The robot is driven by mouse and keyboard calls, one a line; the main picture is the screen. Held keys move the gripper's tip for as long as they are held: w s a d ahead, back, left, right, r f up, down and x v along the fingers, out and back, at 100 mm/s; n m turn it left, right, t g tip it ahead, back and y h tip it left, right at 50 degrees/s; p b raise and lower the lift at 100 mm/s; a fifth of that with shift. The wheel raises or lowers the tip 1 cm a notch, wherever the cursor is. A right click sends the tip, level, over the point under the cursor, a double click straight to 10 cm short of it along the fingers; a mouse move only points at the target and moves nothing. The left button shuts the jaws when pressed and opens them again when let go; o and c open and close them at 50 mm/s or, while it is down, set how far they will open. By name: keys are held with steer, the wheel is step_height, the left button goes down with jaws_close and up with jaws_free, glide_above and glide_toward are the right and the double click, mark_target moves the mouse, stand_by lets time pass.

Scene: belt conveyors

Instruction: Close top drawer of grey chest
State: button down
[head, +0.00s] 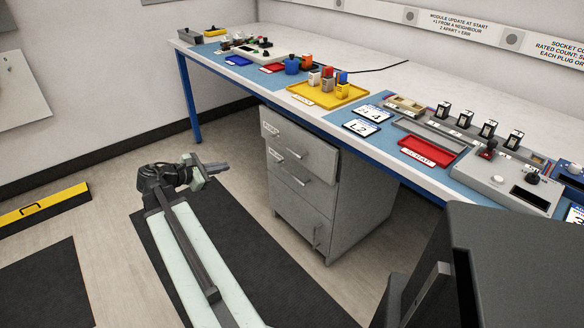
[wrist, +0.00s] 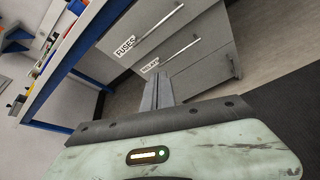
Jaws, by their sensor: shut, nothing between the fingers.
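The grey chest (head: 345,205) stands under the workbench, with its drawer fronts facing my arm. Its top drawer (head: 318,158) has a bar handle and stands out a little past the fronts below. In the wrist view the top drawer (wrist: 165,22) carries a label reading FUSES, and the drawer below it (wrist: 195,60) has a second label. My gripper (head: 222,168) is left of the chest, at about drawer height, apart from it. In the wrist view my gripper's fingers (wrist: 157,92) are together and empty, pointing toward the drawer fronts.
The workbench (head: 350,85) above the chest holds a yellow tray (head: 345,97), a red tray (head: 428,150) and several devices. Its blue leg (head: 189,100) stands at the far left. The floor between my gripper and the chest is clear, with a dark mat (head: 240,240).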

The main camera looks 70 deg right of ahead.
steer(key=s+d+r+n+g+h+b, duration=0.2)
steer(key=s+d+n+g+h+b, duration=0.15)
steer(key=s+d, duration=0.65)
glide_toward(300, 133)
steer(key=shift+g+y, duration=0.35)
steer(key=shift+y, duration=0.1)
steer(key=x, duration=0.6)
steer(key=shift+d, duration=0.45)
steer(key=x, duration=0.2)
steer(key=shift+s+d, duration=0.2)
steer(key=shift+d, duration=0.15)
steer(key=shift+r, duration=0.1)
